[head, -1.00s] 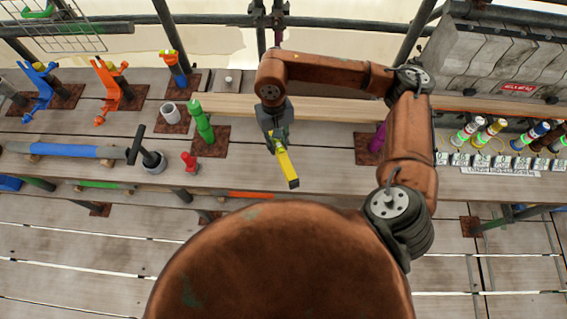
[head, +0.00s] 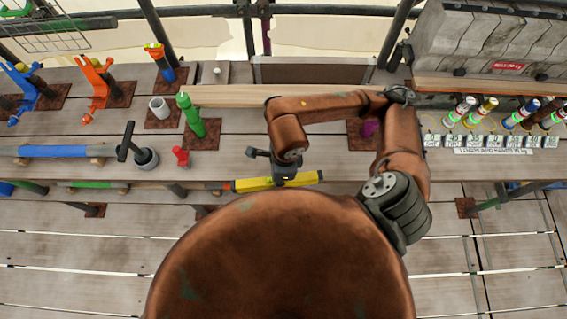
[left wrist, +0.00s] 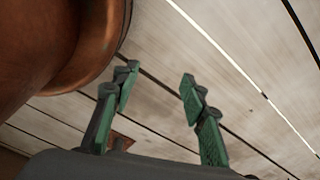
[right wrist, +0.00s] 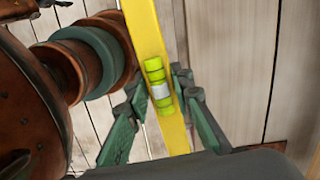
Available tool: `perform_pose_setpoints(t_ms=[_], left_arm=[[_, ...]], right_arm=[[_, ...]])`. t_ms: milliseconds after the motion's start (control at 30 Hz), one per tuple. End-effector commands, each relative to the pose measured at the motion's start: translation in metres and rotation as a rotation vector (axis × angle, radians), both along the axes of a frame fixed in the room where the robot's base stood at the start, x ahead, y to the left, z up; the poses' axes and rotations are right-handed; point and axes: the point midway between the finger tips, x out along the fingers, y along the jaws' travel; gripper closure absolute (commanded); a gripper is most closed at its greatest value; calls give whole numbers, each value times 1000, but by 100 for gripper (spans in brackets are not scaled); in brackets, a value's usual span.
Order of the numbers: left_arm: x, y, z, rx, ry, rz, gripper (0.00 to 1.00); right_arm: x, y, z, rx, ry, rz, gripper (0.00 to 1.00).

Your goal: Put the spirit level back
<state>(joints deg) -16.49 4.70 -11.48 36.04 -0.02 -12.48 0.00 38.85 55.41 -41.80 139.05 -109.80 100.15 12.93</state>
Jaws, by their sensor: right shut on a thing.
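The yellow spirit level (head: 255,184) lies roughly left to right in the head view, low in front of my body, over the front edge of the plank bench. My right gripper (head: 287,176) is shut on it near its middle. In the right wrist view, the level (right wrist: 148,30) runs between the fingers of my right gripper (right wrist: 158,82), with its green-yellow vial (right wrist: 154,68) facing the camera. My left gripper (left wrist: 157,82) shows only in the left wrist view, open and empty above wooden planks. Whether the level touches the bench is unclear.
A blue tube (head: 60,151) lies further left. A wooden beam (head: 230,96) crosses behind. Labelled bottles (head: 459,111) stand at right.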

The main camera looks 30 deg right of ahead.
Motion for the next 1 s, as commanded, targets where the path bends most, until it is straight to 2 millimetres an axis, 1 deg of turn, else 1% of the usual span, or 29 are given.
perform_pose_setpoints(t_ms=[133, 233, 367, 400, 633, 700, 800, 900, 1000], left_arm=[[-12, 0, -1, 0, 16, 3, 60], [-20, -1, -1, 0, 25, 5, 60], [-27, -1, 1, 0, 34, 8, 60], [-28, -1, 2, 0, 35, 8, 60], [-20, -1, 7, -1, 25, 6, 60], [-16, -2, 8, -1, 21, 5, 60], [-13, -2, 9, -1, 16, 5, 60], [-12, -2, 9, -2, 14, 5, 60], [-12, -2, 9, -2, 14, 5, 60]], right_arm=[[-6, 3, 0, 1, 1, -97, 100], [0, 1, -3, -1, 2, -125, 100], [23, -6, -14, -3, 3, -133, 100], [32, -8, -18, -2, 4, -134, 100], [85, -22, -42, -2, 3, -130, 100], [94, -23, -58, 0, 6, -128, 100], [107, -27, -75, 0, 4, -126, 100], [117, -29, -87, 0, 3, -126, 100], [122, -30, -92, 1, 1, -123, 100]])
